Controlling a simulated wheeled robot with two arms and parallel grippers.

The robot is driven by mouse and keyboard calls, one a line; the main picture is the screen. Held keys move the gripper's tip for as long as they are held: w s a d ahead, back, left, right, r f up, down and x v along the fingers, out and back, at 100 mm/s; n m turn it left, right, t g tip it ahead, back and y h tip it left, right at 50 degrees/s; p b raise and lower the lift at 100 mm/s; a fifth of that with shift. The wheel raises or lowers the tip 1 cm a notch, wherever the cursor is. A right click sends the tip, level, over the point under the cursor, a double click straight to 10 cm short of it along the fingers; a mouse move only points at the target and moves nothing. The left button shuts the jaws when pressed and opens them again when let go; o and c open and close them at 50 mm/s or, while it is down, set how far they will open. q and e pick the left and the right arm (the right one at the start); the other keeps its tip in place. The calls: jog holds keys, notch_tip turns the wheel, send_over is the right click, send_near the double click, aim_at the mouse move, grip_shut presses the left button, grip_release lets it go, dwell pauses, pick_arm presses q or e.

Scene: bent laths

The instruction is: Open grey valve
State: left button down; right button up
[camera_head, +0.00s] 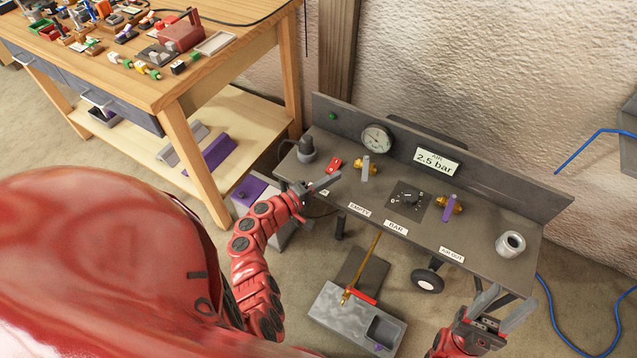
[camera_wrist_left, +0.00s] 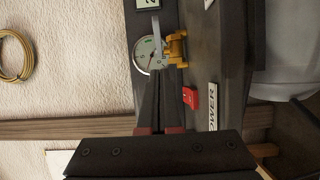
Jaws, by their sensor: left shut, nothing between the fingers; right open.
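The grey valve (camera_head: 366,166) is a brass fitting with a flat grey handle on the left half of the grey panel. The handle stands across the brass body in the head view. In the left wrist view, the brass body (camera_wrist_left: 177,48) and grey handle (camera_wrist_left: 156,25) show just beyond my fingertips. My left gripper (camera_head: 336,177) is shut and empty, left of the valve and near the red switch (camera_head: 334,164). Any gap between fingertips and valve is hard to judge. My right gripper (camera_head: 505,300) is open and empty at the panel's front right.
A purple-handled brass valve (camera_head: 450,207) and a black dial (camera_head: 409,199) sit further right. A round gauge (camera_head: 377,138) and a display (camera_head: 438,161) reading 2.5 bar are behind. A grey cup (camera_head: 511,244) stands at right. A cluttered wooden workbench (camera_head: 160,95) is at left.

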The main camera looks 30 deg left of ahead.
aim_at(366, 169)
pick_arm(q)
jog(key=w+d, duration=0.1)
jog(key=w+d+p, duration=0.1)
jog(key=d, duration=0.1)
jog(key=shift+w+d+r, duration=0.1)
jog(key=shift+w+d, duration=0.05)
jog(key=shift+w, duration=0.05)
jog(key=shift+w+d, duration=0.15)
jog(key=shift+d, duration=0.45)
